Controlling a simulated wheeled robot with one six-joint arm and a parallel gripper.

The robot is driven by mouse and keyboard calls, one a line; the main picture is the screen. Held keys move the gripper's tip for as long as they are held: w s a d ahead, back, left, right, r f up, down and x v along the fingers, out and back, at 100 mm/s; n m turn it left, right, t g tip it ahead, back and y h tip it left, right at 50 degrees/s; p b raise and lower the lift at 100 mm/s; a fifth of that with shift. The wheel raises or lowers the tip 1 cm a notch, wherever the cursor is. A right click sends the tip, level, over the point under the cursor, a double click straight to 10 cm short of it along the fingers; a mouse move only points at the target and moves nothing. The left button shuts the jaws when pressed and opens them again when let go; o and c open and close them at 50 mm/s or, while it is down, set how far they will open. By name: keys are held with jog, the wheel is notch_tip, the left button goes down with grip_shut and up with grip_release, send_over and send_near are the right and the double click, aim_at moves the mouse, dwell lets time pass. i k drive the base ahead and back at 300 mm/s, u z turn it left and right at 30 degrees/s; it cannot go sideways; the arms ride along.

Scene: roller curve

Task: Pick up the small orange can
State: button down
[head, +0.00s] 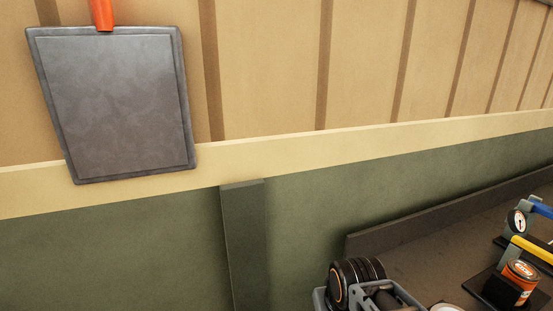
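A small orange can (519,273) with a dark band stands at the lower right of the head view. It sits on a dark square pad (491,287) on the dark counter. A yellow bar passes close above it in the picture and may overlap its top edge. My gripper does not show in this view.
A grey frame (401,291) holding black ribbed round parts (357,280) stands left of the can. A gauge (518,222) and a blue-handled tool (541,210) are behind it. The counter's raised back edge (400,232) meets the green wall. A grey panel (117,105) hangs upper left.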

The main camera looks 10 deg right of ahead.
aim_at(523, 274)
jog(key=z, duration=0.25)
jog(key=k, duration=0.35)
jog(key=z, duration=0.95)
jog(key=k, duration=0.9)
jog(key=z, duration=0.55)
jog(key=i, duration=0.55)
jog(key=u, duration=0.15)
